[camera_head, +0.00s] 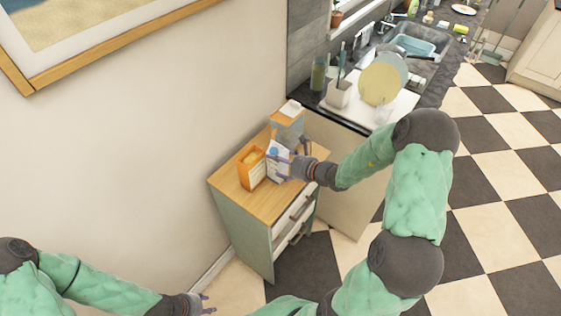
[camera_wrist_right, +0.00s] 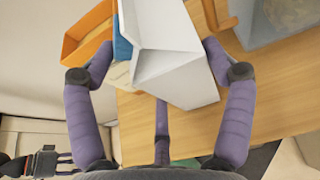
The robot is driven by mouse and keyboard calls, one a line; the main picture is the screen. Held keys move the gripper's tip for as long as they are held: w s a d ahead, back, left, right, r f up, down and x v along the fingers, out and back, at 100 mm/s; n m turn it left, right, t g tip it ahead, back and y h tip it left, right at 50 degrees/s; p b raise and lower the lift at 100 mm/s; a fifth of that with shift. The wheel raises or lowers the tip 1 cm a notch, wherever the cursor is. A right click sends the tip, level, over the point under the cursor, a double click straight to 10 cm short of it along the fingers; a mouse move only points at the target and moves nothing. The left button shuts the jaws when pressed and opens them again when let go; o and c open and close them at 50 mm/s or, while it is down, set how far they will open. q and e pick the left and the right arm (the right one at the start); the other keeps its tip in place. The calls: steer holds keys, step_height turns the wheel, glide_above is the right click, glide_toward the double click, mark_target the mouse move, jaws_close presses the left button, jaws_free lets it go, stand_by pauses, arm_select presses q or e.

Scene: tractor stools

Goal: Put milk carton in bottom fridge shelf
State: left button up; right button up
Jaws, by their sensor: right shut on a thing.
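The milk carton (camera_head: 274,161), white with a blue patch, stands on the wooden top of a small drawer cabinet (camera_head: 240,198). My right gripper (camera_head: 284,167) is at its right side. In the right wrist view the white carton (camera_wrist_right: 172,62) sits between the purple fingers of my right gripper (camera_wrist_right: 158,64), which are shut on it. The carton's base is hidden there. My left gripper (camera_head: 209,303) is low at the bottom of the head view, empty, with its fingers apart. No fridge shelf shows.
An orange box (camera_head: 251,168) stands close to the left of the carton. A counter with a dish rack, yellow plate (camera_head: 379,84) and sink is beyond. Checkered floor (camera_head: 500,200) lies open at right.

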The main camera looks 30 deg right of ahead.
steer(key=o, duration=1.6)
steer(key=shift+r, duration=0.1)
steer(key=p+v, duration=0.2)
steer(key=v, duration=1)
steer(key=s+a+f+n+g, duration=0.7)
steer(key=a+f+n, duration=0.3)
steer(key=f, duration=0.1)
steer(key=s+a+f+n+g, duration=0.6)
steer(key=s+a+f+n, duration=0.1)
steer(key=a+f+n, duration=0.5)
steer(key=n, duration=0.1)
steer(key=a+f+n, duration=0.2)
steer(key=n, duration=0.1)
steer(key=w+a+f+n+t+h, duration=0.1)
steer(key=a+n, duration=0.1)
steer(key=shift+w+a+f+n, duration=0.1)
steer(key=shift+f+n, duration=0.05)
steer(key=shift+n, duration=0.15)
